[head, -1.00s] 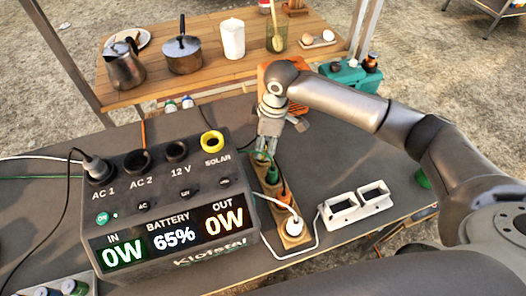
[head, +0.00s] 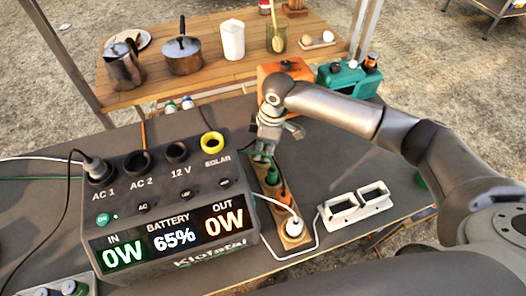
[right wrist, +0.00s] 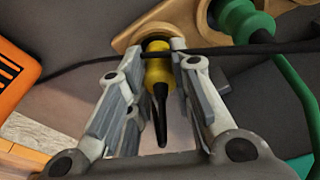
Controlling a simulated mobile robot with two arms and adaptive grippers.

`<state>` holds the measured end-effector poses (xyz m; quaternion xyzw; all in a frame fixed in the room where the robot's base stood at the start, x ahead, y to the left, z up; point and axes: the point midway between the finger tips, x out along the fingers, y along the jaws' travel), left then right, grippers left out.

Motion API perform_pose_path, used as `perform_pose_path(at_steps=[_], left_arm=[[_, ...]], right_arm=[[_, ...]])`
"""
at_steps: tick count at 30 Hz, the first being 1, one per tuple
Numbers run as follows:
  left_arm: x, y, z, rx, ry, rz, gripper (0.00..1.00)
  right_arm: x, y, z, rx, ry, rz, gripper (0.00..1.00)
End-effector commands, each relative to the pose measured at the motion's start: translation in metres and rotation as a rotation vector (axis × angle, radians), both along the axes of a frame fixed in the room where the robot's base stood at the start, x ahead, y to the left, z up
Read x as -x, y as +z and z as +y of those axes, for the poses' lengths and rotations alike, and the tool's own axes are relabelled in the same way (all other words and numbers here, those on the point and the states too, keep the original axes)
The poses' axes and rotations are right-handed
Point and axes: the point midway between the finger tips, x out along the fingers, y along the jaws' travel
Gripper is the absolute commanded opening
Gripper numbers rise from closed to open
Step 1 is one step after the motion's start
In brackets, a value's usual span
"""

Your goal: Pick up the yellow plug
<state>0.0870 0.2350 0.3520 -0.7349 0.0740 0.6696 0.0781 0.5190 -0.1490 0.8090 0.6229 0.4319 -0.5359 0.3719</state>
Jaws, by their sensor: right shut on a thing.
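The yellow plug (right wrist: 158,68), with a black cable end, shows in the right wrist view at the end socket of a wooden power strip (right wrist: 190,22). My right gripper (right wrist: 160,50) is shut on the yellow plug, one finger on each side of it. The plug still meets the strip; how deep it sits is hidden. In the head view my right gripper (head: 263,156) points down at the far end of the strip (head: 294,240) and hides the yellow plug. My left gripper is not in view.
A green plug (right wrist: 242,20) sits close beside the yellow one. An orange plug (head: 284,200) and a white plug (head: 294,226) are on the same strip. The power station (head: 165,215) stands left, a white double-framed object (head: 355,206) right. A black cable (right wrist: 80,68) crosses behind my fingers.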

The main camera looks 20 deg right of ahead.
Motion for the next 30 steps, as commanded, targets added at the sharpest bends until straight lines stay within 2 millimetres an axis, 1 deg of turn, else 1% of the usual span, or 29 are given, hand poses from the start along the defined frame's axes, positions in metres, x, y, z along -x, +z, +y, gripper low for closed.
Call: perform_pose_path(at_steps=[2,5,8,15,19,23,30], left_arm=[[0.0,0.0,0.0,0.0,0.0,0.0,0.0],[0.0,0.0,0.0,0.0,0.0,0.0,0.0],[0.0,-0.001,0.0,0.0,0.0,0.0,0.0],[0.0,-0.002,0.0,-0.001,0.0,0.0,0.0],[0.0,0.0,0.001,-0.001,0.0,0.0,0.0],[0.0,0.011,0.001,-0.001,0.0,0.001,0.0],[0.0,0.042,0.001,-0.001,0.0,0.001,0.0]], right_arm=[[0.0,0.002,0.0,-0.001,0.0,-0.001,0.0],[-0.001,0.01,0.0,-0.002,0.0,-0.003,0.0],[-0.001,0.027,0.0,-0.001,0.0,-0.005,0.0],[-0.001,0.075,0.0,-0.002,0.0,-0.004,0.0],[-0.001,0.094,0.0,-0.002,-0.001,-0.001,0.0],[0.0,0.111,0.0,-0.001,-0.001,0.001,0.0],[0.0,0.136,0.0,0.0,-0.001,0.001,0.0]])
